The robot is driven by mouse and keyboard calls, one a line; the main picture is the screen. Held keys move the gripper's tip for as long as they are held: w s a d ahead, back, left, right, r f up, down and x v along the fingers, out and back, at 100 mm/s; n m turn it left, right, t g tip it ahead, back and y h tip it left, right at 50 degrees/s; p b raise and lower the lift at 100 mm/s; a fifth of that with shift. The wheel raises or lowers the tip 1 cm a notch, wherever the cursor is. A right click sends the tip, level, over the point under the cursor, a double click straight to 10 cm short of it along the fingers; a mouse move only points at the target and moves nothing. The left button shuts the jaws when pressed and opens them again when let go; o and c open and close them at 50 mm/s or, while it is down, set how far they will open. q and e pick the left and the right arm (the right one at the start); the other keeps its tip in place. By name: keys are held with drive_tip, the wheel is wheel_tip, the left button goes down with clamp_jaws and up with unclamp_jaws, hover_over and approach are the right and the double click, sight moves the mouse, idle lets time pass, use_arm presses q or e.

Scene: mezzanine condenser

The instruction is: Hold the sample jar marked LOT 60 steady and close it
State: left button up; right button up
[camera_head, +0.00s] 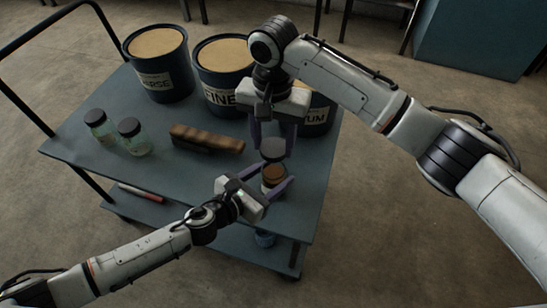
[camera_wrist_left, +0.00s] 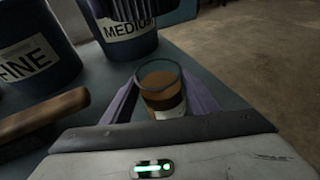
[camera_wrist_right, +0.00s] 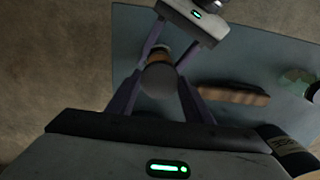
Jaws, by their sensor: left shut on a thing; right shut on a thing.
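An open glass sample jar (camera_head: 272,178) with brown contents stands upright at the cart's right front edge. My left gripper (camera_head: 275,188) is shut around its sides. In the left wrist view the jar (camera_wrist_left: 161,82) shows its clear open rim and part of a pale label, too small to read. My right gripper (camera_head: 273,150) is above, pointing down, shut on a grey round lid (camera_head: 272,149). In the right wrist view the lid (camera_wrist_right: 160,80) hides part of the jar (camera_wrist_right: 159,57).
The blue-grey cart top (camera_head: 95,165) also holds two lidded jars (camera_head: 101,126) (camera_head: 134,137), a wooden brush (camera_head: 207,139) and labelled tubs, including one marked FINE (camera_head: 222,75). A red-and-white item (camera_head: 141,193) lies on the lower shelf. The front left of the top is clear.

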sight(273, 148)
drive_tip(key=shift+f, duration=1.75)
drive_tip(key=shift+f, duration=0.9)
drive_tip(key=shift+f, duration=0.5)
drive_tip(key=shift+f, duration=0.1)
drive_tip(key=m, duration=0.3)
drive_tip(key=shift+s+a, duration=0.1)
drive_tip(key=shift+a, duration=0.05)
drive_tip(key=m, duration=1.7)
